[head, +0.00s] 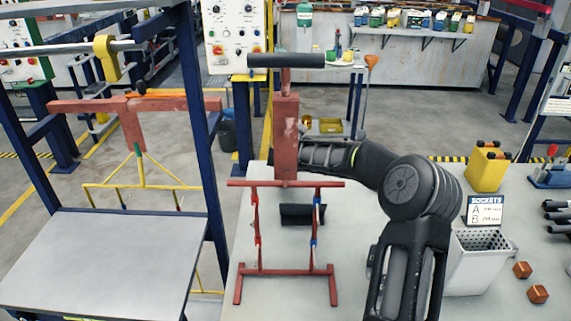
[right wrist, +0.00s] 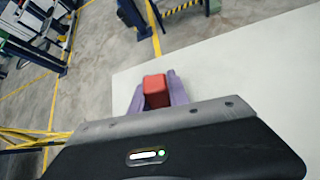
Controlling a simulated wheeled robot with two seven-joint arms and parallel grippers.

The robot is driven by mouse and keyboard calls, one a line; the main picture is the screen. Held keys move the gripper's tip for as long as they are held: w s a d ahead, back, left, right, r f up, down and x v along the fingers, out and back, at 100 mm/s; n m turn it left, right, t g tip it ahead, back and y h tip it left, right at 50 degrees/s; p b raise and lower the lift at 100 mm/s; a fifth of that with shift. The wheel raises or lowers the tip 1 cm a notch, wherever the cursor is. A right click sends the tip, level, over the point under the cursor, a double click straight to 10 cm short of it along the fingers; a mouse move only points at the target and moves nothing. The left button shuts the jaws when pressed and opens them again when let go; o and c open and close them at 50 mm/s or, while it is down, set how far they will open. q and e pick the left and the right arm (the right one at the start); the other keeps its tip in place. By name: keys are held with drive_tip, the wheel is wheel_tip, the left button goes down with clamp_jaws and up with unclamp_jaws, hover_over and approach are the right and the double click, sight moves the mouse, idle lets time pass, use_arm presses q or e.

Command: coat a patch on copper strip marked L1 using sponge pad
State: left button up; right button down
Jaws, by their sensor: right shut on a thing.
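A red rack stand (head: 286,271) stands on the grey table (head: 350,220), with a thick red post (head: 286,140) and a black bar (head: 286,61) above it. Red and blue bits show on its two thin uprights. My right arm reaches in behind the post, which hides its fingertips in the head view. In the right wrist view my right gripper (right wrist: 158,91) is shut on a red block (right wrist: 156,91) between its purple fingers. I cannot tell whether this block is part of the post. No L1 mark or sponge pad can be made out. My left gripper is out of view.
A perforated white bin (head: 470,264), a sockets sign (head: 485,209), a yellow can (head: 487,167) and two copper-coloured cubes (head: 522,270) are at the right. At the left, a red crossbar (head: 135,106) with a yellow frame hangs in a blue frame.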

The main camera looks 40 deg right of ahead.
wheel_tip(320, 180, up, 5)
drive_tip(key=p, duration=0.4)
drive_tip(key=shift+f+p, duration=0.1)
drive_tip(key=shift+p, duration=0.2)
wheel_tip(320, 180, up, 2)
drive_tip(key=shift+r+p, duration=0.1)
drive_tip(key=shift+p, duration=0.9)
